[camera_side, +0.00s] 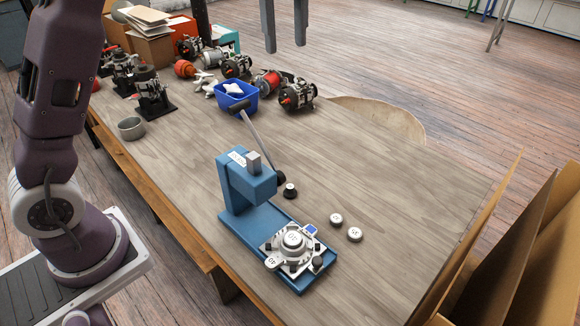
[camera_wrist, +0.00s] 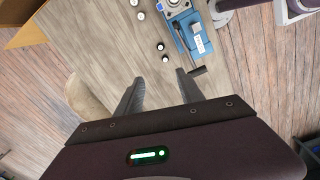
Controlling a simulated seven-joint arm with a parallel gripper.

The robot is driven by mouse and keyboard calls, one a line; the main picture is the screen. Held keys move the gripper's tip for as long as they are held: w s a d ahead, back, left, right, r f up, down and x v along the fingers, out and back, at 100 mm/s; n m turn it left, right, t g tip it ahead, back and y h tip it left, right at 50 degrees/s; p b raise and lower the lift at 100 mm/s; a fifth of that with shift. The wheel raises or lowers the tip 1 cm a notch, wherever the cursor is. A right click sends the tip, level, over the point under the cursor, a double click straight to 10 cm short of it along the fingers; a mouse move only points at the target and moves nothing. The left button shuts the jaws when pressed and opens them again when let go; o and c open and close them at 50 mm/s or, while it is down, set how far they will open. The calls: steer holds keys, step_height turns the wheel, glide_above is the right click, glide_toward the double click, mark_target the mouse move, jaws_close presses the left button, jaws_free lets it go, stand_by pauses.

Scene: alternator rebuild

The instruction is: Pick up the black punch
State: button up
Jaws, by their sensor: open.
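A small black punch with a pale top (camera_side: 290,190) stands on the table just right of the blue press. A second dark, round piece (camera_side: 280,177) is right behind it, and I cannot tell from the side view whether it is another punch. In the wrist view two small dark pieces with light spots, one nearer the press base (camera_wrist: 160,47) and one nearer my fingers (camera_wrist: 165,58), lie close together. My gripper (camera_side: 284,46) is open and empty, high above the far side of the table. In the wrist view its fingers (camera_wrist: 160,77) are spread below the dark pieces.
The blue arbor press (camera_side: 240,185) has a long raised lever (camera_side: 257,136) close to the dark pieces. Two white discs (camera_side: 336,218) (camera_side: 354,234) lie to the right. A blue bin (camera_side: 236,97) and several alternators (camera_side: 298,95) stand behind. The table's right part is clear.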

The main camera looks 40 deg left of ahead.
mark_target(291, 187)
steer(key=shift+n, duration=0.5)
steer(key=f, duration=1.3)
steer(key=w+f, duration=0.1)
steer(key=f, duration=2.5)
steer(key=shift+w+a+f, duration=0.2)
steer(key=shift+w+f, duration=0.1)
jaws_close()
